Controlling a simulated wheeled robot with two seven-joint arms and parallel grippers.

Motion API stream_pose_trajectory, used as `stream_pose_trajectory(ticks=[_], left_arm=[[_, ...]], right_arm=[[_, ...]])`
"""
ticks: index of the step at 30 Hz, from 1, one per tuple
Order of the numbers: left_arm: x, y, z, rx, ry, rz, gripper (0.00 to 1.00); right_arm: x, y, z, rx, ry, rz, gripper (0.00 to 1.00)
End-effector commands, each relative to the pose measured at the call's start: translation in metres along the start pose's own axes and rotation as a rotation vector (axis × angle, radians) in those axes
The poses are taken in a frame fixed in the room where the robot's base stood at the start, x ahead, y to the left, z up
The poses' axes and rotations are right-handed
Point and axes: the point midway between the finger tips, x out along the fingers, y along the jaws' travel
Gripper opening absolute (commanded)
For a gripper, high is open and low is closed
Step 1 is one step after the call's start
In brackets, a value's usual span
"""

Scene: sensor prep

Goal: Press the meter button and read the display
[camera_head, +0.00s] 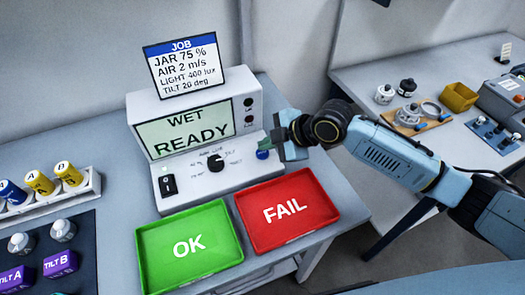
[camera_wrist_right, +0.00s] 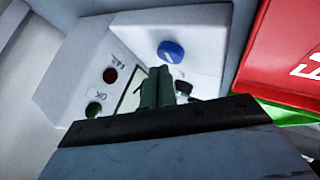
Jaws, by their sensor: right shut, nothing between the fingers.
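The white meter (camera_head: 135,110) stands on the table, its display (camera_head: 185,129) reading "WET READY". The blue button (camera_head: 262,154) is at the right of its sloped front panel, and it also shows in the right wrist view (camera_wrist_right: 171,51). My right gripper (camera_head: 277,147) is shut and empty, just right of the button. In the right wrist view its fingertips (camera_wrist_right: 158,88) lie close to the button, with a gap in the picture; I cannot tell their height above the panel. A black knob (camera_head: 215,163) and a black switch (camera_head: 167,185) are left of the button. My left gripper is not in view.
A job card (camera_head: 186,66) stands on the meter. A green OK tray (camera_head: 150,245) and a red FAIL tray (camera_head: 322,195) lie in front. Bottles in a white rack (camera_head: 92,192) are at left. A second table (camera_head: 360,80) at right holds jars and a yellow bin (camera_head: 459,97).

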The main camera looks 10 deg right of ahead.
Motion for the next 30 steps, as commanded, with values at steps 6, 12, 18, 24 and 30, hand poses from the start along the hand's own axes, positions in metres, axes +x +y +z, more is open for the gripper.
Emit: stream_pose_trajectory(ticks=[6,12,18,24,30], left_arm=[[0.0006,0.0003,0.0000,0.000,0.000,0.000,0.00],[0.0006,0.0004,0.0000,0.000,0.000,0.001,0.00],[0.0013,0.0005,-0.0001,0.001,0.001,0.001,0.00],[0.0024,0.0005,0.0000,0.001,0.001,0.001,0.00],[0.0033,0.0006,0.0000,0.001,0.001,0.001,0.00]], right_arm=[[0.0028,-0.0020,0.0017,0.000,0.001,0.001,0.00],[0.0028,-0.0020,0.0016,0.000,0.001,0.000,0.00],[0.0039,-0.0028,0.0024,0.000,0.001,0.000,0.00],[0.0057,-0.0042,0.0036,0.000,0.001,0.000,0.00],[0.0074,-0.0055,0.0049,0.000,0.001,0.000,0.00]])
